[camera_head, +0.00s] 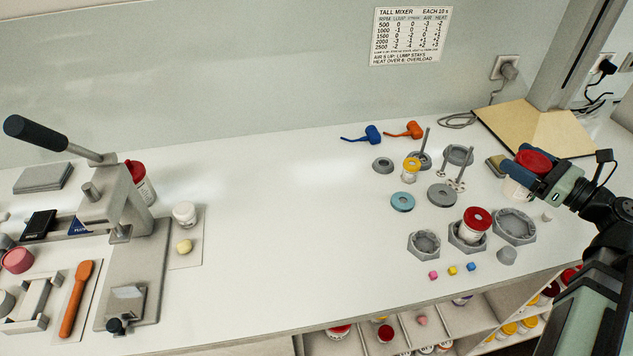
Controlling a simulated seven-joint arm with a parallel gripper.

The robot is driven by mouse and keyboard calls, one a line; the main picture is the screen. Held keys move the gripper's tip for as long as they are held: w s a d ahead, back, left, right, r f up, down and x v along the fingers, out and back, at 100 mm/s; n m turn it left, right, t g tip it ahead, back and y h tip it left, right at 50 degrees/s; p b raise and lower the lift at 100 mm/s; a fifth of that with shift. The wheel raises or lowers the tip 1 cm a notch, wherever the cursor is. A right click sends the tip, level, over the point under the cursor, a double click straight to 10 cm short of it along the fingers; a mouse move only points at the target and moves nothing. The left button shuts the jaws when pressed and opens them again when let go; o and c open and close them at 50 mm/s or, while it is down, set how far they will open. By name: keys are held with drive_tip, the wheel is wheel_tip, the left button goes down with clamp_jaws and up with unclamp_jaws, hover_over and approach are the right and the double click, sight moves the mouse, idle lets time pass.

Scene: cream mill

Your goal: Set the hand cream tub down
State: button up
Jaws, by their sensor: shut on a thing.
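My gripper (528,166) is at the right of the table, its dark blue fingers shut on a white tub with a red lid (514,188), which I take as the hand cream tub. The fingers and wrist cover part of it. The tub looks upright. I cannot tell whether its base touches the table.
A yellow-lidded jar (411,169), rings and rods stand left of my gripper. A tan board (535,128) lies behind. The table's middle is clear; a press (135,215) stands left.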

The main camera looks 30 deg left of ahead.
drive_tip(key=s+a+n+g+h, duration=0.1)
drive_tip(key=s+a+n+g, duration=0.3)
drive_tip(key=s+a, duration=0.9)
drive_tip(key=s+a+n+g, duration=0.3)
drive_tip(key=s+a+g, duration=0.3)
drive_tip(key=a, duration=1.5)
drive_tip(key=s+a+n+g+h, duration=0.1)
drive_tip(key=s+a+n+g, duration=0.4)
drive_tip(key=a, duration=1.2)
drive_tip(key=s+a+m, duration=0.1)
drive_tip(key=a, duration=0.3)
drive_tip(key=shift+g, duration=0.4)
drive_tip(key=shift+f, duration=5)
drive_tip(key=shift+f, duration=0.15)
drive_tip(key=o, duration=1.1)
